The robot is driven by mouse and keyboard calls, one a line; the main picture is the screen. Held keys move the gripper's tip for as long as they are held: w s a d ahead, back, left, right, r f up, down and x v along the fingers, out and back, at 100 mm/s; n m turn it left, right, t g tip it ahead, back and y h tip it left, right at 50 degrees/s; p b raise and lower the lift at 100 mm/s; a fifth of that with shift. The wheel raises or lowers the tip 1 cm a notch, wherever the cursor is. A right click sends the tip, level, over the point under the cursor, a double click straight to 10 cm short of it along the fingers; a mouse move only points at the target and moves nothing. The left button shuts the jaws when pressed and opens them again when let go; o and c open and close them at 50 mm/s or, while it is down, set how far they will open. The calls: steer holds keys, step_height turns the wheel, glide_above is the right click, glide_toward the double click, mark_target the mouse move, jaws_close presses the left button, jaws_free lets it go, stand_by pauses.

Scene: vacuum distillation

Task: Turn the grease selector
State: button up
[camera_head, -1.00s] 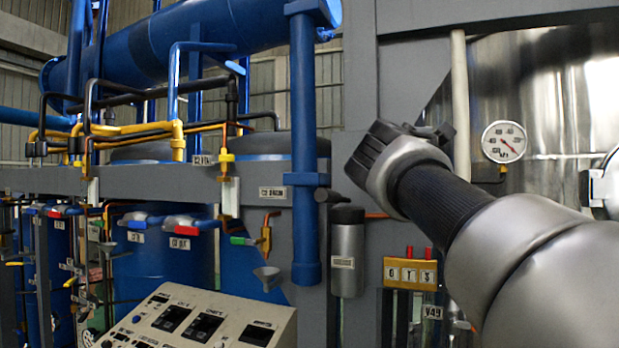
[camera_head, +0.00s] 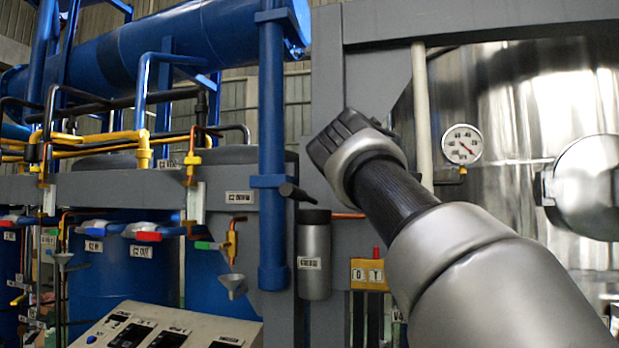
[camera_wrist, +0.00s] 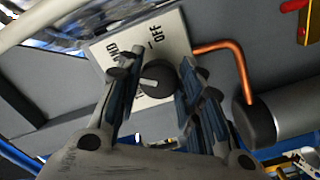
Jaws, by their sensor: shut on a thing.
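The grease selector is a round dark knob (camera_wrist: 158,80) with a pale pointer bar, on a white plate (camera_wrist: 118,43) lettered OFF and with other partly covered marks. In the wrist view my gripper (camera_wrist: 161,69) has its two fingers on either side of the knob, shut on it. The fingers cover part of the plate's lettering. In the head view my gripper (camera_head: 338,140) is against the grey frame, right of the blue vertical pipe, and hides the selector.
A silver cylinder with a black top (camera_head: 314,262) stands below my gripper; a copper pipe (camera_wrist: 233,62) runs from the plate towards it. A round gauge (camera_head: 462,145) is to the right. A control console (camera_head: 170,328) and coloured valve handles (camera_head: 100,228) are at lower left.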

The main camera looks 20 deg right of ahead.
steer(key=m+b, duration=0.1)
steer(key=m, duration=0.4)
steer(key=m+b, duration=0.1)
steer(key=m, duration=0.5)
steer(key=shift+w+a+f+b, duration=0.15)
steer(key=shift+f+b, duration=0.05)
steer(key=shift+b, duration=0.2)
steer(key=o, duration=1)
steer(key=shift+o, duration=0.2)
steer(key=shift+r, duration=0.1)
steer(key=v, duration=1.2)
